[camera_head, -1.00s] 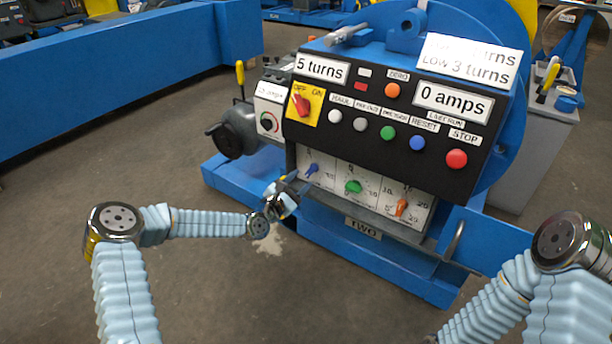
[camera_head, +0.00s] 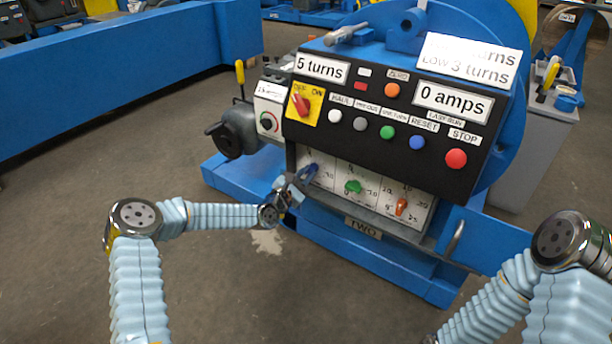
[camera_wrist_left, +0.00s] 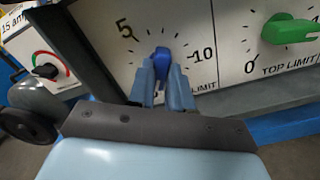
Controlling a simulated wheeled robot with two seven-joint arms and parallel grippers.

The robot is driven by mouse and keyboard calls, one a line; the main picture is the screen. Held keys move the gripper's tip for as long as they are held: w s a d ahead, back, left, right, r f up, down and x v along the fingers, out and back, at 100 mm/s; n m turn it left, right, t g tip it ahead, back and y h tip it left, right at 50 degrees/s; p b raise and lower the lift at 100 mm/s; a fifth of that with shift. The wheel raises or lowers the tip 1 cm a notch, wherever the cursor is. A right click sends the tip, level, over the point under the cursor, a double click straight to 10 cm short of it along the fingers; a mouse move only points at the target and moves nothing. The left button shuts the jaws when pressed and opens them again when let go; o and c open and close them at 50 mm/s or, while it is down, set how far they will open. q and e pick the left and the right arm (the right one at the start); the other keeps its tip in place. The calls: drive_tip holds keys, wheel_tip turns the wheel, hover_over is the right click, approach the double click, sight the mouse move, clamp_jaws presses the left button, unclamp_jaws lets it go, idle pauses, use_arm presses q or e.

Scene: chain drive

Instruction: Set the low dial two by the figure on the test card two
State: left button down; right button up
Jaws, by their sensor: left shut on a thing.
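The low dial has a blue knob (camera_wrist_left: 162,58) on a white plate (camera_wrist_left: 205,25) with the marks 5 and 10; the word before LIMIT is hidden by my fingers. The knob points roughly up, between 5 and 10, in the left wrist view. My left gripper (camera_wrist_left: 165,82) is shut on this knob, one finger on each side. In the head view the left gripper (camera_head: 303,176) is at the left dial of the lower panel. The test card (camera_head: 470,62) on top reads "Low 3 turns"; its upper line is washed out. My right gripper is out of view.
A green top limit knob (camera_head: 353,187) and an orange knob (camera_head: 402,207) sit to the right. Above are an off/on switch (camera_head: 303,103), several push buttons and displays reading 5 turns (camera_head: 321,69) and 0 amps (camera_head: 453,101). The label TWO (camera_head: 363,227) is below.

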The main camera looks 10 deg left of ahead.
use_arm(q)
drive_tip(key=shift+f, duration=0.1)
drive_tip(key=shift+f+m+b, duration=0.1)
drive_tip(key=shift+m+b, duration=0.3)
drive_tip(key=shift+b, duration=0.3)
drive_tip(key=m+b, duration=0.4)
drive_tip(key=b, duration=0.1)
drive_tip(key=m+b, duration=0.5)
drive_tip(key=b, duration=0.1)
drive_tip(key=shift+d+f, duration=0.1)
drive_tip(key=shift+f, duration=0.1)
drive_tip(key=m+b, duration=0.2)
drive_tip(key=shift+m, duration=0.4)
drive_tip(key=shift+r+m+b, duration=0.1)
drive_tip(key=shift+m+b, duration=0.6)
drive_tip(key=shift+m, duration=0.4)
drive_tip(key=c, duration=1)
unclamp_jaws()
drive_tip(key=shift+c, duration=0.2)
drive_tip(key=shift+r, duration=0.1)
